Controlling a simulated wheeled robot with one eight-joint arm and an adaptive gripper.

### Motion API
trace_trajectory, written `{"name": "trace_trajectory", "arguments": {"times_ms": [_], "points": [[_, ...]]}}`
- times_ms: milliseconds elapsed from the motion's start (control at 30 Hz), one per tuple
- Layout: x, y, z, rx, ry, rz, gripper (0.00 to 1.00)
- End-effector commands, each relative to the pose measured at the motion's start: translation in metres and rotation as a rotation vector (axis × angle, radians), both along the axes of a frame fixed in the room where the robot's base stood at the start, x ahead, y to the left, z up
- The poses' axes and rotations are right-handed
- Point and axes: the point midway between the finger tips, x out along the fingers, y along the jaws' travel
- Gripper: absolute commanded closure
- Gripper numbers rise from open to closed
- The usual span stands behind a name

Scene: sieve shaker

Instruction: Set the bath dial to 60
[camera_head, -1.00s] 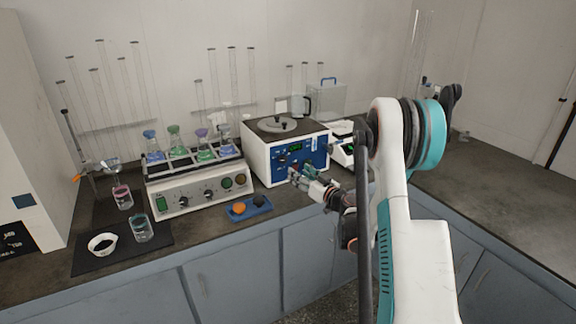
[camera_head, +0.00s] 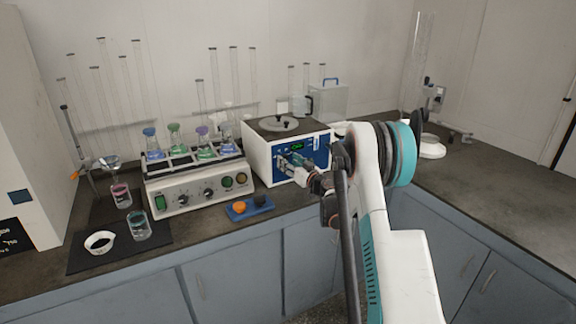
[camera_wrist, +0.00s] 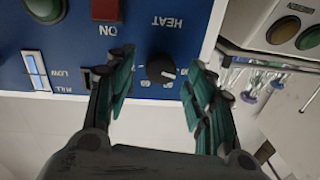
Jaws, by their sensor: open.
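The bath is a white box with a blue front panel (camera_head: 318,158) and a round grey lid, on the counter in the head view. In the wrist view the panel (camera_wrist: 215,15) appears upside down, with "HEAT" and "ON" labels. The bath dial (camera_wrist: 160,68) is a small black knob with a light mark and printed numbers around it; I cannot read its setting surely. My gripper (camera_wrist: 161,72) is open, one teal finger on each side of the dial, with gaps to it. In the head view my gripper (camera_head: 296,162) is at the panel and hides the dial.
A shaker with flasks (camera_head: 200,190) stands left of the bath. A blue tray (camera_head: 250,208) with orange and dark pieces lies in front.

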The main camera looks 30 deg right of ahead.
Motion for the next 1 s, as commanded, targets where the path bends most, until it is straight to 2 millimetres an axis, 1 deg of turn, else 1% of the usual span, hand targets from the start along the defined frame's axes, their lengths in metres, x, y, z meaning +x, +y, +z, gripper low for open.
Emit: {"name": "trace_trajectory", "arguments": {"times_ms": [100, 200, 467, 500, 567, 600, 667, 1000], "points": [[0.0096, 0.0009, -0.0008, 0.000, 0.000, 0.001, 0.51], [0.0130, 0.0012, -0.0001, 0.000, 0.000, 0.001, 0.51], [0.0137, 0.0012, 0.0005, 0.000, 0.000, 0.000, 0.51], [0.0137, 0.0012, 0.0005, 0.000, 0.000, 0.000, 0.60], [0.0136, 0.0012, 0.0005, 0.000, 0.000, 0.000, 0.73], [0.0136, 0.0012, 0.0004, 0.000, 0.000, 0.000, 0.82], [0.0135, 0.0012, 0.0004, 0.000, 0.000, 0.000, 0.96], [0.0134, 0.0011, 0.0003, 0.023, 0.000, 0.000, 0.96]]}}
